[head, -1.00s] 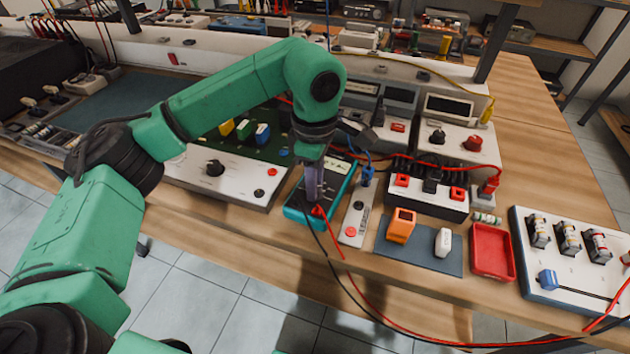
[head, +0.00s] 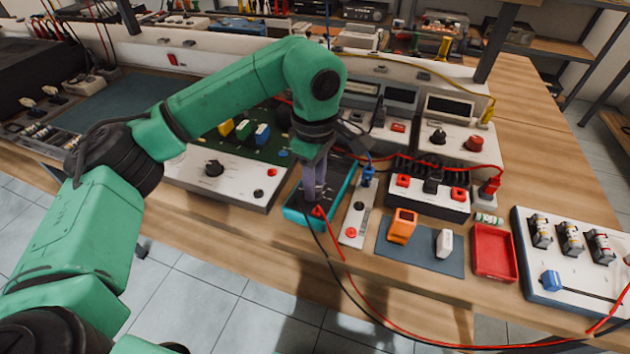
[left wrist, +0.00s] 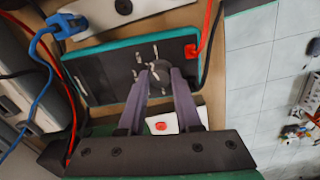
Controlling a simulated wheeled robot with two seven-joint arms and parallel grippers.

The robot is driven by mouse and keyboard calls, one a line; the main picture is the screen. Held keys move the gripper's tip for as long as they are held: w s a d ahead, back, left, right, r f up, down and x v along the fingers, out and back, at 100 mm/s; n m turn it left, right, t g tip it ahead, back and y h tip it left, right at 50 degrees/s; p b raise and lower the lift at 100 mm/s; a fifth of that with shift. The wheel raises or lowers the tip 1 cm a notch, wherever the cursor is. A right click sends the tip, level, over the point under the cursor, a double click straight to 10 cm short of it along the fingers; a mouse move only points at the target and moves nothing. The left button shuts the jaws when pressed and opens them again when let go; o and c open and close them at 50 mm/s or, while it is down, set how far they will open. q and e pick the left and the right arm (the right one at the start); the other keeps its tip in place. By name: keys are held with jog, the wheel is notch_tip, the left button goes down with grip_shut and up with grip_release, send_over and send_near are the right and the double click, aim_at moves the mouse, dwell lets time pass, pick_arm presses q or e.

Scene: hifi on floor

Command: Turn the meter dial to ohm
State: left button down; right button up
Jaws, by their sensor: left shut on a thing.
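The meter (head: 343,195) is a teal-edged box with a dark face, lying on the wooden bench. It also shows in the left wrist view (left wrist: 105,84), where white marks surround its round dark dial (left wrist: 161,78). My left gripper (head: 313,196) points down onto the meter. In the left wrist view its purple fingers (left wrist: 160,70) are shut on the dial, one on each side. The fingers partly cover the dial, so I cannot read its setting. In the head view my wrist and fingers hide the dial. My right gripper is not in view.
Red and black leads plug in at the meter's near end; a blue plug (head: 368,175) is beside it. To the right are a grey mat (head: 425,262) with an orange block (head: 402,226) and a red tray (head: 493,252). A white panel (head: 215,186) stands left.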

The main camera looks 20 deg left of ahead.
pick_arm(q)
jog(key=shift+m+b, duration=0.4)
jog(key=shift+m, duration=1.8)
dwell(2.7)
jog(key=c, duration=0.6)
grip_release()
notch_tip(320, 180, up, 15)
jog(key=p, duration=0.2)
jog(key=shift+f+p, duration=0.15)
jog(key=shift+p, duration=0.15)
